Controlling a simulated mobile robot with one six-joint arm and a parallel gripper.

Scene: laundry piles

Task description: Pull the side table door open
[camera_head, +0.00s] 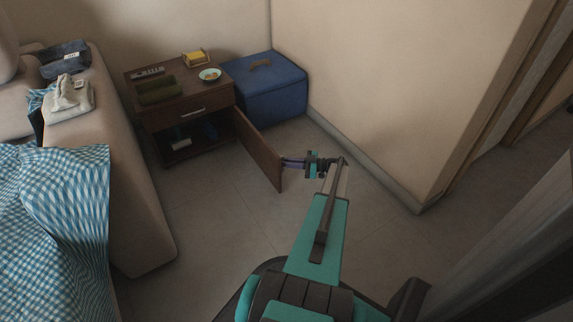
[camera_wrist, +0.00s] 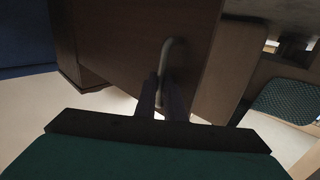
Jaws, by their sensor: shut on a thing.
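The dark brown side table (camera_head: 168,116) stands against the back wall, with a drawer above an open compartment. Its door (camera_head: 257,146) is swung wide open on the right side, standing out from the front. My gripper (camera_head: 287,162) is at the outer end of the door. In the wrist view, my gripper (camera_wrist: 160,104) is shut on the curved metal door handle (camera_wrist: 166,58), with the door's brown face (camera_wrist: 110,40) close in front. In the head view the handle is hidden behind the fingers.
A blue storage box (camera_head: 262,88) stands right of the table, near the wall. A remote, a bowl (camera_head: 210,75) and other items lie on the tabletop. A sofa (camera_head: 132,190) with a checked blanket (camera_head: 55,215) is at left. The floor (camera_head: 210,205) between is clear.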

